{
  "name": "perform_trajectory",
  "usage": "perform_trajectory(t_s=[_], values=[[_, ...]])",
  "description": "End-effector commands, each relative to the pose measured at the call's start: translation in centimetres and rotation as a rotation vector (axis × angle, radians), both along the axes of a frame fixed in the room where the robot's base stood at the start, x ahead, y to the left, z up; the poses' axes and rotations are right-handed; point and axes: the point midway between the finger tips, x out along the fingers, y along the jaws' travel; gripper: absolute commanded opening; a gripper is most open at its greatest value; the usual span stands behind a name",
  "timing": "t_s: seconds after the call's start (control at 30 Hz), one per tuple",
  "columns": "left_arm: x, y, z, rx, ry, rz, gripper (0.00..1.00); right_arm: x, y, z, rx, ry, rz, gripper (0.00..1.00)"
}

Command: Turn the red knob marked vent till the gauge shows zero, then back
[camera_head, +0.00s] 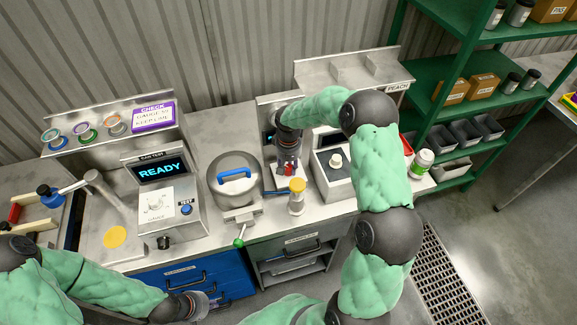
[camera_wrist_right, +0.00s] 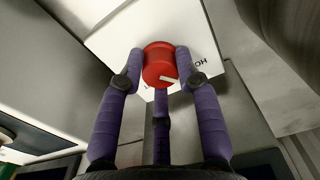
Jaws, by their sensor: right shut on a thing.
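The red knob (camera_wrist_right: 158,58) is round with a white pointer line and sits on a white panel with black lettering, only partly readable. It also shows in the camera_head view (camera_head: 289,169). My right gripper (camera_wrist_right: 160,78) is shut on the knob, with purple fingers on both sides and one below it. In the camera_head view, my right gripper (camera_head: 288,155) reaches down at the middle station, where it covers part of the panel. No pressure gauge can be made out clearly. My left gripper (camera_head: 200,303) is low at the front, away from the knob; its fingers are unclear.

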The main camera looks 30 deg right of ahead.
Motion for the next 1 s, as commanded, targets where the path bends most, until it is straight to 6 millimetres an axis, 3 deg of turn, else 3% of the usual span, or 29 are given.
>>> perform_trajectory(t_s=[0.17,0.2,0.27,0.3,0.73,1.0], values=[[0.0,0.0,0.0,0.0,0.0,0.0,0.0,0.06,0.01,0.04,0.0,-0.002,0.001,0.01],[0.0,0.0,0.0,0.0,0.0,0.0,0.0,0.06,0.01,0.04,0.0,-0.002,0.001,0.37],[0.0,0.0,0.0,0.0,0.0,0.0,0.0,0.06,0.01,0.04,0.0,-0.002,0.001,0.54],[0.0,0.0,0.0,0.0,0.0,0.0,0.0,0.06,0.01,0.03,0.0,-0.002,0.001,0.57],[0.01,0.0,-0.05,0.0,0.0,0.0,0.0,0.01,0.01,0.0,0.0,0.0,-0.031,0.57],[0.0,0.0,-0.29,0.0,0.0,0.0,0.0,0.03,-0.01,0.0,0.0,-0.001,-0.242,0.57]])
